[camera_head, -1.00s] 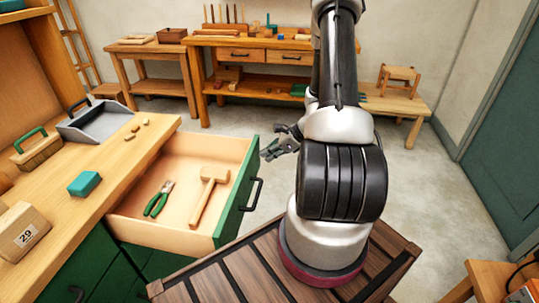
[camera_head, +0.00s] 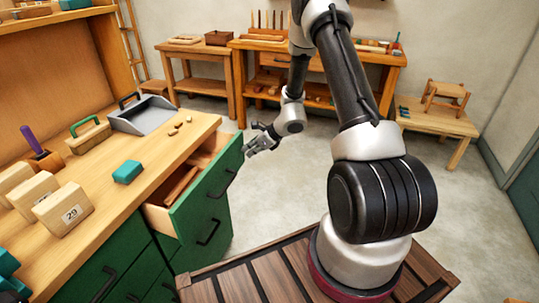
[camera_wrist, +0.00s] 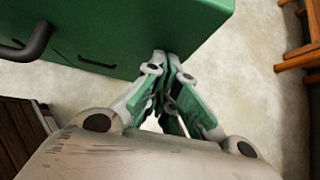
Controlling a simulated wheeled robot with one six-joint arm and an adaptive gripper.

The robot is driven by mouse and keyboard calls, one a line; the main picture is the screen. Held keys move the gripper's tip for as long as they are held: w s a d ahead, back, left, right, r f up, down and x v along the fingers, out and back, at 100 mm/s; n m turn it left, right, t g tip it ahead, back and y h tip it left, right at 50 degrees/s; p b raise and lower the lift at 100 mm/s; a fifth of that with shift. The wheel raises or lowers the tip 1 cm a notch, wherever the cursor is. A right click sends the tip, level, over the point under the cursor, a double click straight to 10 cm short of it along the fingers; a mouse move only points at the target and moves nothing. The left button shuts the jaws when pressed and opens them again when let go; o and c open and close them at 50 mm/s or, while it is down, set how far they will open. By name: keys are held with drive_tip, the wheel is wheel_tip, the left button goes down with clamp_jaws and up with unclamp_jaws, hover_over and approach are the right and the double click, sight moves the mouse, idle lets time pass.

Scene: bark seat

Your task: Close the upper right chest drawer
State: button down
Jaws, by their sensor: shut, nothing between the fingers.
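The upper right chest drawer (camera_head: 190,205) stands partly open from the green chest, its front jutting out past the worktop. Its dark handle (camera_head: 223,184) is on the green front. My gripper (camera_head: 249,148) is shut and empty beside the far end of the drawer front. In the wrist view my fingertips (camera_wrist: 166,57) are at the edge of a green front (camera_wrist: 130,30), touching it or very close; I cannot tell which.
The worktop (camera_head: 110,205) holds a teal block (camera_head: 127,172), a grey dustpan (camera_head: 143,115), a brush (camera_head: 90,135) and numbered wooden blocks (camera_head: 63,208). Workbenches stand at the back wall. The floor (camera_head: 275,195) right of the chest is clear.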

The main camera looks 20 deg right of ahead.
sight(223, 143)
drive_tip(key=w+a, duration=0.8)
drive_tip(key=shift+w+a, duration=0.1)
drive_tip(key=shift+w, duration=0.05)
drive_tip(key=shift+r, duration=0.15)
